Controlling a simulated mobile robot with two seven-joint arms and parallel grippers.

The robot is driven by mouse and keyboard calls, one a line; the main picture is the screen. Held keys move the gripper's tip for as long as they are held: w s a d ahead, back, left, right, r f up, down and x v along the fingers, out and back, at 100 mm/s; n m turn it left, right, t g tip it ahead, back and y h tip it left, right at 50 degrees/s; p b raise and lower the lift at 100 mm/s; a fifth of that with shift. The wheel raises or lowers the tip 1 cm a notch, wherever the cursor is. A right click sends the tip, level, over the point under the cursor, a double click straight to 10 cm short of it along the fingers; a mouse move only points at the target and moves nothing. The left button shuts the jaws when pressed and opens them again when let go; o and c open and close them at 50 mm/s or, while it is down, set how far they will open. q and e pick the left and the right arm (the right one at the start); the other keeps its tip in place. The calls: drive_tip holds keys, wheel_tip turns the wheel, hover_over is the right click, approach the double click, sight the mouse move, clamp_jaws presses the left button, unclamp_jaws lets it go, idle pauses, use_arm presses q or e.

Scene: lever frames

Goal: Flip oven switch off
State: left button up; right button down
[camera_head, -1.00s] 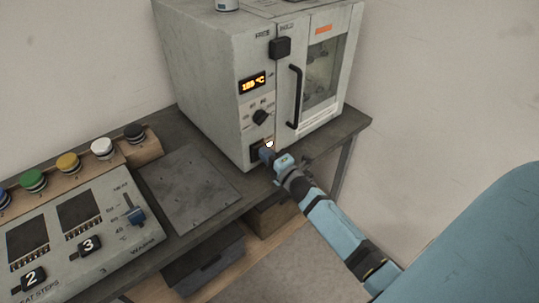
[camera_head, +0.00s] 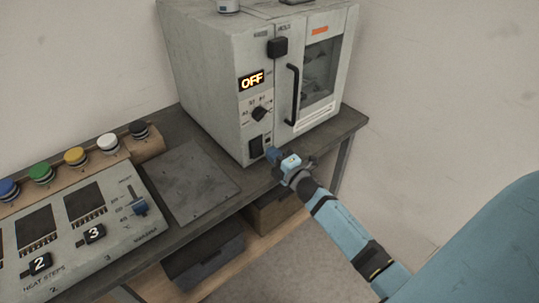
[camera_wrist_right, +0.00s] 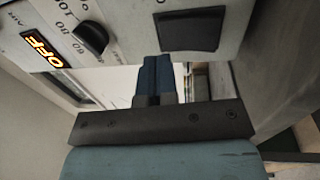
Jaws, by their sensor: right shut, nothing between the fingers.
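The grey oven (camera_head: 210,75) stands on the table, and its display (camera_head: 252,80) reads OFF. Its black rocker switch (camera_head: 256,147) is low on the front panel, below the round dial (camera_head: 260,113). The switch also shows at the top of the right wrist view (camera_wrist_right: 190,29), uncovered and unlit. My right gripper (camera_head: 273,154) is just in front of and to the right of the switch, shut and empty. In the right wrist view its blue fingertips (camera_wrist_right: 158,75) are together, a little apart from the switch. My left gripper is not in view.
The oven door has a black vertical handle (camera_head: 293,95) right of the dial. A control panel (camera_head: 75,235) with sliders and a row of coloured buttons (camera_head: 75,157) is at the left. A flat metal plate (camera_head: 190,183) lies between panel and oven.

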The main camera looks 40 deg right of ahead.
drive_tip(key=s+r, duration=0.1)
drive_tip(key=s, duration=0.8)
drive_tip(key=shift+s+d, duration=0.15)
drive_tip(key=shift+d, duration=0.3)
drive_tip(key=s+a+f+m+g+p, duration=0.2)
drive_tip(key=s+a+m+g+p, duration=0.2)
drive_tip(key=s+a+m, duration=0.4)
drive_tip(key=s+a+f+m+g+y+p, duration=0.1)
drive_tip(key=s+a+m+g+p, duration=0.3)
drive_tip(key=s+a+m+p, duration=0.3)
drive_tip(key=s+a+m, duration=0.1)
drive_tip(key=s+a, duration=0.2)
drive_tip(key=a, duration=0.1)
drive_tip(key=shift+a+f+y, duration=0.25)
drive_tip(key=shift+f+y, duration=0.05)
drive_tip(key=shift+f, duration=0.05)
drive_tip(key=shift+w, duration=0.1)
